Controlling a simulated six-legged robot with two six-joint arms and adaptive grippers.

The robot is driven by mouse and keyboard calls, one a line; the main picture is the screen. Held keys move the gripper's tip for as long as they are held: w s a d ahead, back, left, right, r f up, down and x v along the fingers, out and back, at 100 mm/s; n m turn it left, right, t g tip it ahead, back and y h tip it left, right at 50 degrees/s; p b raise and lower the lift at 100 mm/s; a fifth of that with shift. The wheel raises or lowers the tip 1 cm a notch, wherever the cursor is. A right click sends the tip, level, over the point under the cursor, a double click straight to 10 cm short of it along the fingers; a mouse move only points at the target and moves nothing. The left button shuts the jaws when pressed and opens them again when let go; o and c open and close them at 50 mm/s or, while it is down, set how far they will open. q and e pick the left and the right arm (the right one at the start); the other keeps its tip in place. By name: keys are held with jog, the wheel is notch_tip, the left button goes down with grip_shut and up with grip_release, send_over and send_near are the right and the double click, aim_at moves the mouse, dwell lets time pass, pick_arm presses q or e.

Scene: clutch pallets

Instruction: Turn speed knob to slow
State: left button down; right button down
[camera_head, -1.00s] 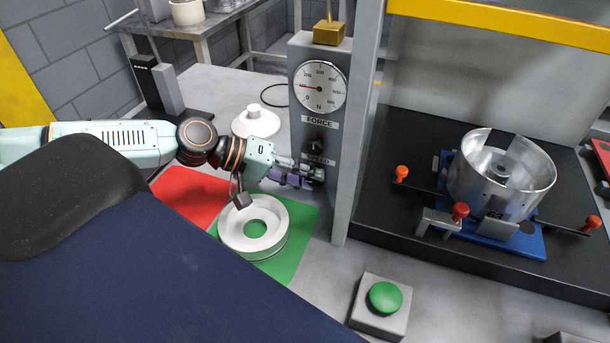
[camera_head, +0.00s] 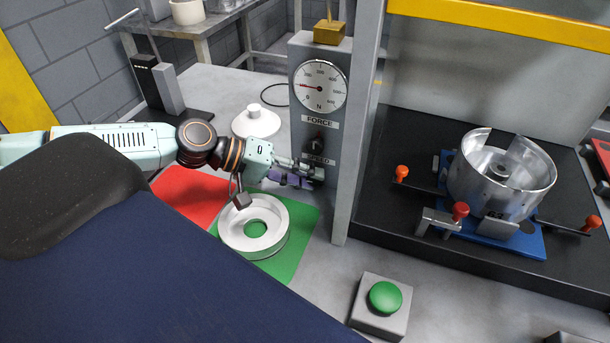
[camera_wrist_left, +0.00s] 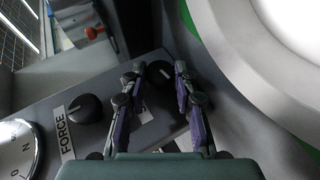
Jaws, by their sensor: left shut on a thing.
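The speed knob (camera_wrist_left: 158,75) is a round black knob on the grey control panel (camera_head: 301,50). In the left wrist view it sits between the fingertips of my left gripper (camera_wrist_left: 160,72), which is shut on it. In the head view the left gripper (camera_head: 316,173) reaches the panel below the SPEED label (camera_head: 315,160) and hides the knob. The gripper partly covers the knob's label in the wrist view. My right gripper is in neither view.
The force knob (camera_wrist_left: 86,108) and round force gauge (camera_head: 319,86) are on the same panel. A white ring (camera_head: 254,226) lies on the green mat (camera_head: 305,222) below my arm. A green button (camera_head: 385,297) stands at the front. A metal drum (camera_head: 500,180) sits right of the post.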

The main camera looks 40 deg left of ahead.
pick_arm(q)
jog(key=shift+s+f, duration=0.1)
jog(key=shift+f, duration=0.05)
jog(key=c, duration=1)
grip_release()
jog(key=shift+c, duration=0.2)
jog(key=shift+r, duration=0.2)
